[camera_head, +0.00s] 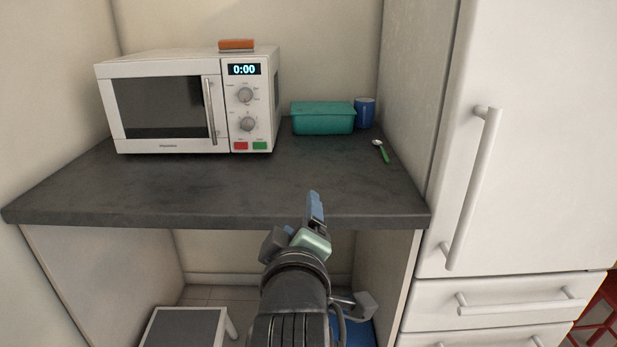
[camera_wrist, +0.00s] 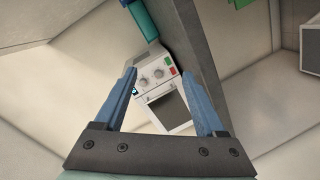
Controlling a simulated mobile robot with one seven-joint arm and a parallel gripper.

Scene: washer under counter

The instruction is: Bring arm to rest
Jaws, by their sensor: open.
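My gripper (camera_head: 314,208) is raised in front of the front edge of the dark counter (camera_head: 200,190) in the head view. Its blue fingers point up and away from my body. In the wrist view my gripper (camera_wrist: 167,102) shows two blue fingers spread wide with nothing between them. The gripper is open and empty. The white microwave (camera_wrist: 160,85) appears beyond the fingers, tilted in that view. My forearm hides part of the space under the counter.
The white microwave (camera_head: 165,105) stands at the counter's back left with an orange-brown block (camera_head: 236,45) on top. A teal container (camera_head: 323,117), blue cup (camera_head: 365,112) and green-handled spoon (camera_head: 381,151) are at back right. A white cabinet (camera_head: 540,130) stands right. A grey-topped stool (camera_head: 185,328) is below.

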